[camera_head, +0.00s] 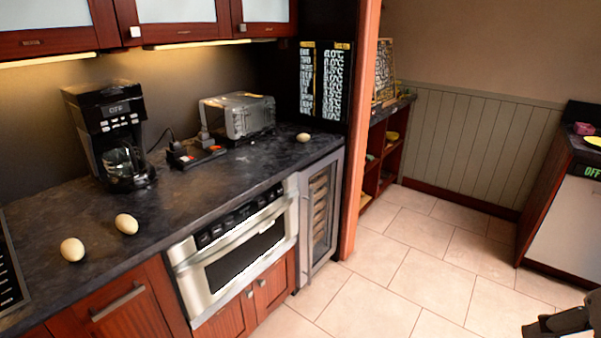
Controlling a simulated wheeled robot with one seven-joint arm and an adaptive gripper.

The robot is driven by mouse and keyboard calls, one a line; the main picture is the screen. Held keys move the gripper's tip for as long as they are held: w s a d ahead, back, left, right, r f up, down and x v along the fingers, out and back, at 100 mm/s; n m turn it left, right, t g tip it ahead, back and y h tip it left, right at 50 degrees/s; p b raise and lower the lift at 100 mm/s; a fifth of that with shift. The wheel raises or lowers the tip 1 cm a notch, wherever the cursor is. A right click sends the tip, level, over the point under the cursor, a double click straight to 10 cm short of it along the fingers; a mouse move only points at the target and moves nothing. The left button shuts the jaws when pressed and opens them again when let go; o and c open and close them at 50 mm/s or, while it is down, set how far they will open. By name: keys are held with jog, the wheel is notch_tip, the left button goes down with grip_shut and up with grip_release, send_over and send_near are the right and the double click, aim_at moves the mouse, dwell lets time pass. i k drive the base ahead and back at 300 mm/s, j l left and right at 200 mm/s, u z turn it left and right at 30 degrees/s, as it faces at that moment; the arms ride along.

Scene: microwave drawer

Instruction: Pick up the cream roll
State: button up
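Three small, pale cream, rounded things lie on the dark countertop (215,185). One cream roll (72,249) is at the front left, another cream roll (126,223) is just right of and behind it, and a third cream roll (303,137) is at the far right end near the toaster. They look alike, and I cannot tell them apart by kind. My gripper (540,328) shows only in part at the bottom right corner, over the floor and far from all three. Its fingers are too cut off to tell whether they are open.
A black coffee maker (108,135) and a silver toaster oven (238,117) stand at the counter's back. A steel microwave drawer (235,250) is shut below. Tiled floor (430,280) is clear between this counter and another one (570,205) at right.

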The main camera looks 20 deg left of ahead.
aim_at(73, 249)
jog(key=i+l+z, duration=0.15)
jog(key=i, duration=0.2)
jog(key=i+z, duration=0.15)
jog(key=i, duration=0.25)
jog(key=i+u, duration=0.3)
jog(key=u, duration=0.15)
jog(key=i+l+u, duration=0.15)
jog(key=i+u, duration=0.15)
jog(key=u, duration=0.15)
jog(key=i+u, duration=0.15)
jog(key=u, duration=0.25)
jog(key=i+u, duration=0.15)
jog(key=u, duration=0.3)
jog(key=i+u, duration=0.15)
jog(key=u, duration=0.25)
jog(key=i+l+u, duration=0.1)
jog(key=u, duration=0.35)
jog(key=i+l+u, duration=0.1)
jog(key=u, duration=0.3)
jog(key=i+l+u, duration=0.2)
jog(key=u, duration=0.15)
jog(key=i+l+u, duration=0.2)
jog(key=l+u, duration=0.15)
jog(key=i+l+u, duration=0.15)
jog(key=l+u, duration=0.25)
jog(key=j, duration=0.1)
